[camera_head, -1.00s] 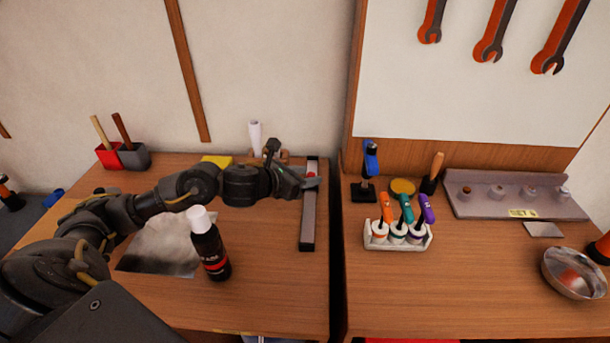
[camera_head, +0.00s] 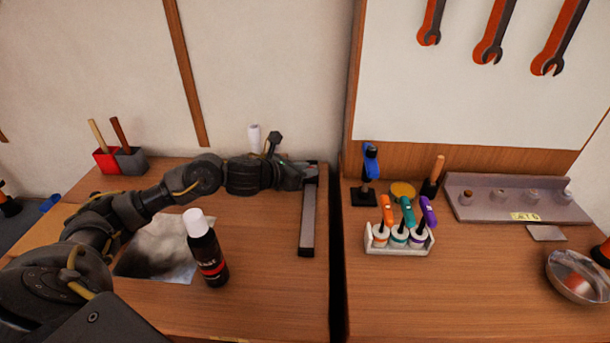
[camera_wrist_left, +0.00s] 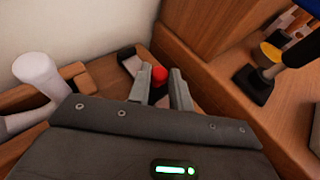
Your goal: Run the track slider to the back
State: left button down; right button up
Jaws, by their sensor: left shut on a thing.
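The track (camera_head: 308,225) is a long grey bar with dark ends, lying front to back near the right edge of the left table. The slider's red knob (camera_wrist_left: 159,74) shows in the left wrist view, between the two fingers of my left gripper (camera_wrist_left: 159,82). In the head view my left gripper (camera_head: 309,172) is at the back end of the track and hides the knob. It is shut on the slider knob. The track's dark far end (camera_wrist_left: 128,56) shows just beyond the fingers. My right gripper is not in view.
A black bottle with a white cap (camera_head: 207,250) stands left of the track, near my left arm. A white roll (camera_head: 254,138) is behind the arm. A rack of colored-handled tools (camera_head: 399,240) stands on the right table, across a gap. The table in front of the track is clear.

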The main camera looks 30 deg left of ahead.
pick_arm(q)
jog(key=c, duration=1.3)
grip_release()
jog(key=shift+c, duration=0.2)
jog(key=shift+o, duration=0.3)
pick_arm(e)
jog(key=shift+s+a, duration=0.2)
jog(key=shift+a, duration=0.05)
pick_arm(q)
jog(key=shift+s, duration=0.1)
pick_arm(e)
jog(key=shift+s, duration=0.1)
pick_arm(q)
jog(key=b+v, duration=0.1)
jog(key=v, duration=0.8)
jog(key=shift+s+a, duration=0.15)
jog(key=shift+a, duration=0.05)
jog(key=shift+s+a+r, duration=0.1)
jog(key=shift+s+r, duration=0.3)
jog(key=shift+s, duration=0.1)
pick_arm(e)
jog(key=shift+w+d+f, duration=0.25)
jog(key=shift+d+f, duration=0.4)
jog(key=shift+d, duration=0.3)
